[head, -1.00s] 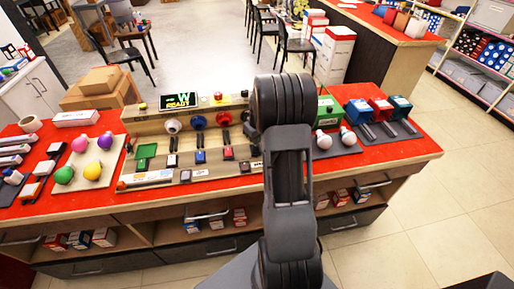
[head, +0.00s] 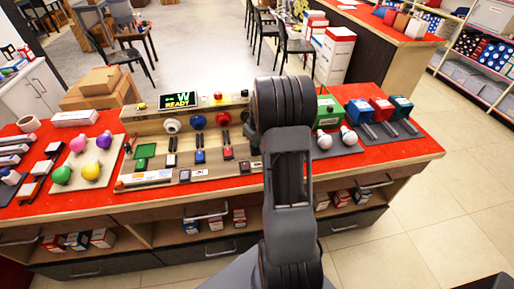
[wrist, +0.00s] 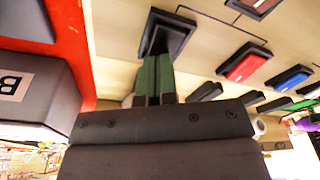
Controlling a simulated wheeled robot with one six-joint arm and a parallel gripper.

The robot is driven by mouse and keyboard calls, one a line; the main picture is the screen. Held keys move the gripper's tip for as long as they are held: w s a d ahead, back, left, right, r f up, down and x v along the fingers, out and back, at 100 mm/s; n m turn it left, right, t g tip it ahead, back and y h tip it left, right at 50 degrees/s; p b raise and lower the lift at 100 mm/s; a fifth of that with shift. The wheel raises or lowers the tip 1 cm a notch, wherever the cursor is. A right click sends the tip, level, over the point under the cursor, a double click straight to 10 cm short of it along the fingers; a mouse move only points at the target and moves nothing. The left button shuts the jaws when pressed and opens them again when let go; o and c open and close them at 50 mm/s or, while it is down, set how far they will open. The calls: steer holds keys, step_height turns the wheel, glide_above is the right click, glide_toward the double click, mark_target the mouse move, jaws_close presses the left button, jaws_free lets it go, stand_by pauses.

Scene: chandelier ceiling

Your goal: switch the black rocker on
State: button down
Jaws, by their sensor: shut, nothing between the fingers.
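In the wrist view, a black rocker (wrist: 165,36) in a dark frame sits on the pale wooden panel. My gripper (wrist: 156,78) is shut and empty, its green-padded fingertips close together and pointing at this rocker. The fingertips overlap its near edge in the picture; I cannot tell whether they touch it. The tilt of the rocker is not clear. In the head view, my arm hides this spot and the gripper.
A red rocker (wrist: 245,64) and a blue rocker (wrist: 287,77) sit beside it on the panel (head: 145,127). A dark box marked B (wrist: 30,90) stands close on the other side. A READY display (head: 179,100) stands at the back.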

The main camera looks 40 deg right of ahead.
steer(key=shift+f, duration=0.35)
steer(key=shift+r, duration=0.1)
steer(key=shift+r+p, duration=2.1)
steer(key=shift+r, duration=1.4)
steer(key=shift+w, duration=0.1)
